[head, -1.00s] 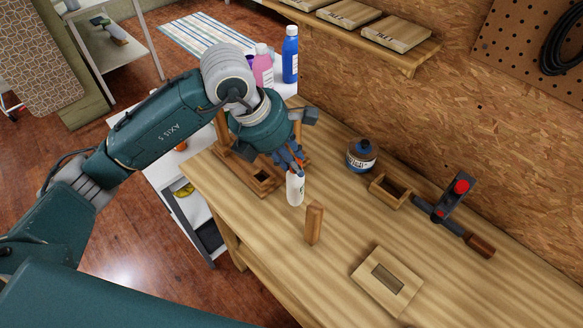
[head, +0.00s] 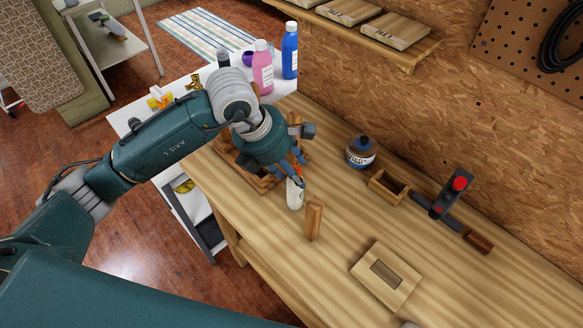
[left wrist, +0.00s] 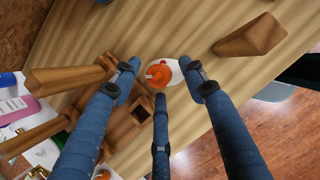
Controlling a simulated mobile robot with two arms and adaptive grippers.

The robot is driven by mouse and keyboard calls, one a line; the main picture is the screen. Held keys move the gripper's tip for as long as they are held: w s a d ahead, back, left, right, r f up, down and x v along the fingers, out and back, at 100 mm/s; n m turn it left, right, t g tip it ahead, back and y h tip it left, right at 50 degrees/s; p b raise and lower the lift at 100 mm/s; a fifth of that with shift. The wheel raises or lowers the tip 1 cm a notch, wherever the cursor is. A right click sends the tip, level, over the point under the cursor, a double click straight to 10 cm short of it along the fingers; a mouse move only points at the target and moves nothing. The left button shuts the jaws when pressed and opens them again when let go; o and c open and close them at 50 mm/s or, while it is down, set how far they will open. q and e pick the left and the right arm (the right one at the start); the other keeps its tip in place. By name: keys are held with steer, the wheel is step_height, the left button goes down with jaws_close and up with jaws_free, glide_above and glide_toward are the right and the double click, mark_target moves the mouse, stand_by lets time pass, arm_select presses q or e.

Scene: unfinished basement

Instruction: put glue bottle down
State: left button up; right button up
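The glue bottle (head: 295,195) is white and upright on the wooden workbench, left of the small wooden block. In the left wrist view its orange cap (left wrist: 158,74) and part of its white body show below the fingers. My left gripper (head: 296,167) is over the bottle's top, pointing down. In the left wrist view its blue fingers (left wrist: 160,82) are spread around the cap, with a gap visible on both sides. In the head view the fingers hide the cap. My right gripper is not in view.
The wooden block (head: 314,221) stands close to the bottle. A wooden rack (head: 262,184) is beside the gripper. Bare bench lies in front.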

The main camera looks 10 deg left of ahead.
arm_select(q)
steer(key=shift+r, duration=0.15)
steer(key=b+v, duration=0.2)
steer(key=v, duration=1)
